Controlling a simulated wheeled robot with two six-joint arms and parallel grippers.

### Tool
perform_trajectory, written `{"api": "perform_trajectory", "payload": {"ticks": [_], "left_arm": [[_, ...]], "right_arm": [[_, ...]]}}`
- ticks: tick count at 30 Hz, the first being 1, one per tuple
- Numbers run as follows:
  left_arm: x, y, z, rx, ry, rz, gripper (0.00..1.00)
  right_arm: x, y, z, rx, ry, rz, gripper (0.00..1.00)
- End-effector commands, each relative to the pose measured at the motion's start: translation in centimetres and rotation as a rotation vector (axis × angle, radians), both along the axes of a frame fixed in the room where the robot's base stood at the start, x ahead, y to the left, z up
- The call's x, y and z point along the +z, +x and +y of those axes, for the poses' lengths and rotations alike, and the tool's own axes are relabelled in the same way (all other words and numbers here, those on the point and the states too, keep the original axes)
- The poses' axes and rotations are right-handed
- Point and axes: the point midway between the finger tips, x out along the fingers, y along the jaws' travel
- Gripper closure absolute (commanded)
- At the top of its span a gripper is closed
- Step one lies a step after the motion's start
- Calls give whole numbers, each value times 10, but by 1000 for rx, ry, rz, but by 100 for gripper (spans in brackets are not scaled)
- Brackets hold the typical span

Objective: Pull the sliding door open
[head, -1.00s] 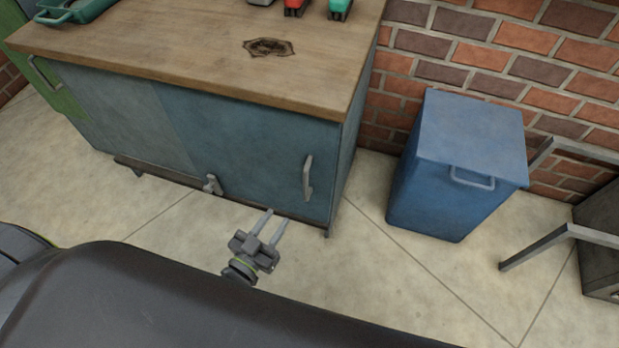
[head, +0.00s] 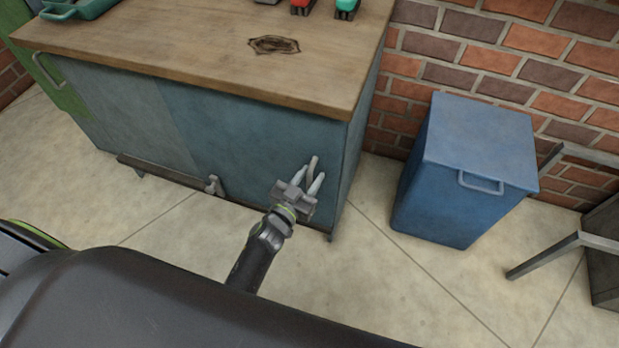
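The blue-grey sliding door (head: 240,130) forms the right part of the cabinet front under a wooden top. Its upright metal handle (head: 314,161) is near the door's right edge. My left gripper (head: 308,176) is at this handle. Its two fingers are apart, with the handle appearing to lie between them. I cannot tell whether either finger touches the handle. The gripper partly hides the lower handle. My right gripper is out of view.
The wooden cabinet top (head: 200,55) overhangs the door. A small grey fitting (head: 213,186) sits on the bottom rail. A blue bin (head: 465,170) stands to the right by the brick wall. A metal frame (head: 560,250) is at the far right. Bare floor lies in front.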

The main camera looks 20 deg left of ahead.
Motion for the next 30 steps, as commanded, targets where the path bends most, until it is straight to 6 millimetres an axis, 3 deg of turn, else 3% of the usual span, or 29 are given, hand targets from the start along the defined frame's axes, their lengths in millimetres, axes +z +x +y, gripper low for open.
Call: {"api": "perform_trajectory", "payload": {"ticks": [7, 15, 25, 30], "left_arm": [[0, 0, 0, 0, 0, 1, 68], [0, 0, 0, 0, 0, 1, 100], [0, 0, 3, 0, 1, 1, 100], [1, 1, 22, 0, 4, 1, 100]], "right_arm": [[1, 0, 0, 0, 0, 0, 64], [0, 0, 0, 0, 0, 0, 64], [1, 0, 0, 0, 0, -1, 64], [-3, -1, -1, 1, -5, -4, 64]]}}
